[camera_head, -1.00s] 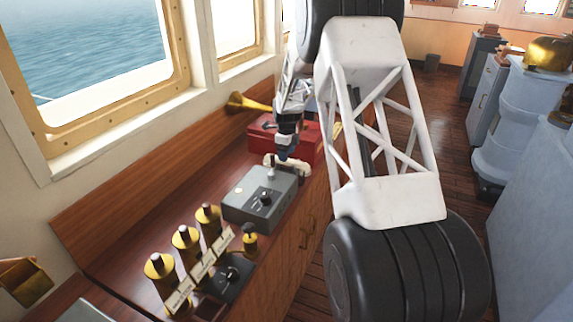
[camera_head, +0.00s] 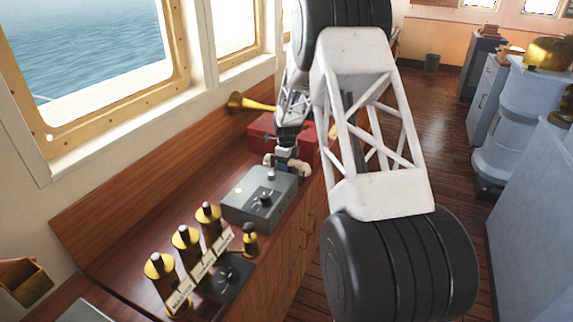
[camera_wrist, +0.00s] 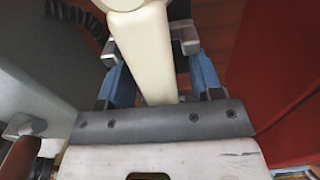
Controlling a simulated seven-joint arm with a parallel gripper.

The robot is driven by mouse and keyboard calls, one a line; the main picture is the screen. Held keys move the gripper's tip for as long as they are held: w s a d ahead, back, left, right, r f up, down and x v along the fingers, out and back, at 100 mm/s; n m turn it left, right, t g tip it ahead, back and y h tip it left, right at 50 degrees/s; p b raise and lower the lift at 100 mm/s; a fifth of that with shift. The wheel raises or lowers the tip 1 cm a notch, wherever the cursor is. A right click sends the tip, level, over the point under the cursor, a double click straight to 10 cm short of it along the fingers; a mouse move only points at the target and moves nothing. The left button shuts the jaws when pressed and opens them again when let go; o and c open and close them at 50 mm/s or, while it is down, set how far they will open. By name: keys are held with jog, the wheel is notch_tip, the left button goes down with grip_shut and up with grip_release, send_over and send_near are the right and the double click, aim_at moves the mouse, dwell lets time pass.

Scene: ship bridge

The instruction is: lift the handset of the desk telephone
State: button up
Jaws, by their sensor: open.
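The cream handset (camera_head: 299,168) of the telephone lies on the console between a grey box and a red box. My gripper (camera_head: 284,164) is down over its middle, so only its ends show in the head view. In the wrist view the handset's pale bar (camera_wrist: 148,50) runs between the two fingers of my gripper (camera_wrist: 148,42). The jaws are open, one finger on each side of the bar. A dark coiled cord (camera_wrist: 76,14) shows at the upper left. The telephone's body cannot be made out clearly.
The grey box (camera_head: 245,206) with a knob stands close on the near side, and the red box (camera_head: 262,129) close behind. A brass horn (camera_head: 246,103) is on the wall side. Several brass cylinders (camera_head: 186,243) stand nearer on the console.

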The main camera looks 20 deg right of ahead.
dwell(0.5)
grip_shut()
